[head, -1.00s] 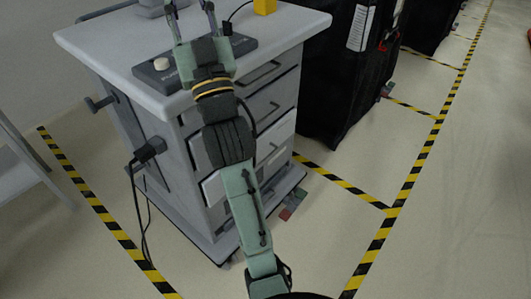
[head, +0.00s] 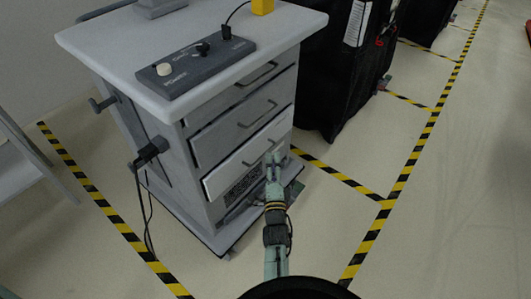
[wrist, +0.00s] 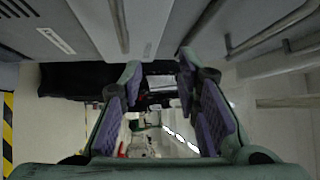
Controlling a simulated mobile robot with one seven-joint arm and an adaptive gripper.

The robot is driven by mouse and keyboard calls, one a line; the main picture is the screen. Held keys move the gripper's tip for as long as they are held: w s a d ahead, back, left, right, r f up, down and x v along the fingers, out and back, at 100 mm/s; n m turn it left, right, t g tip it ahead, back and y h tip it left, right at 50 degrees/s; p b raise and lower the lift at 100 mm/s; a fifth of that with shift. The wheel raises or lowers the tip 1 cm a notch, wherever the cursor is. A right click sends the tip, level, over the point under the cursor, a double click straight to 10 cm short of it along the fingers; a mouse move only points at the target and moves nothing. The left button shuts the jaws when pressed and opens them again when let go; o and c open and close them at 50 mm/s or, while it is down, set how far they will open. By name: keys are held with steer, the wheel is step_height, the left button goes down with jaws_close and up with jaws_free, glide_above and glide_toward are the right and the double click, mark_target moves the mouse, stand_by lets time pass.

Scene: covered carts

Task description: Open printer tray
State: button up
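A grey cart (head: 105,45) with a pale top stands at the left in the head view, with three stacked drawers facing right. The lowest drawer (head: 225,175) has a pale front and a bar handle. I cannot make out a clear printer tray; below the drawers is a panel with a dark patterned mark (head: 243,187). My gripper (head: 273,158) is in front of the cart, near the right end of the lowest drawer. In the wrist view its two fingers (wrist: 160,85) stand apart with nothing between them. Bar handles (wrist: 275,30) show beyond them; contact is unclear.
A dark control box (head: 195,68) with knobs and a yellow block (head: 262,7) are on the cart top. A black covered cart (head: 330,85) stands behind. Yellow-black floor tape (head: 385,220) surrounds the cart. The floor to the right is clear.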

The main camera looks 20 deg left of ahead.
steer(key=s+f+m+y, duration=0.1)
steer(key=s+f, duration=0.3)
steer(key=f, duration=0.1)
steer(key=shift+m+g, duration=0.3)
steer(key=b+x, duration=0.3)
steer(key=x, duration=0.8)
steer(key=shift+a, duration=0.1)
steer(key=shift+c, duration=0.6)
jaws_close()
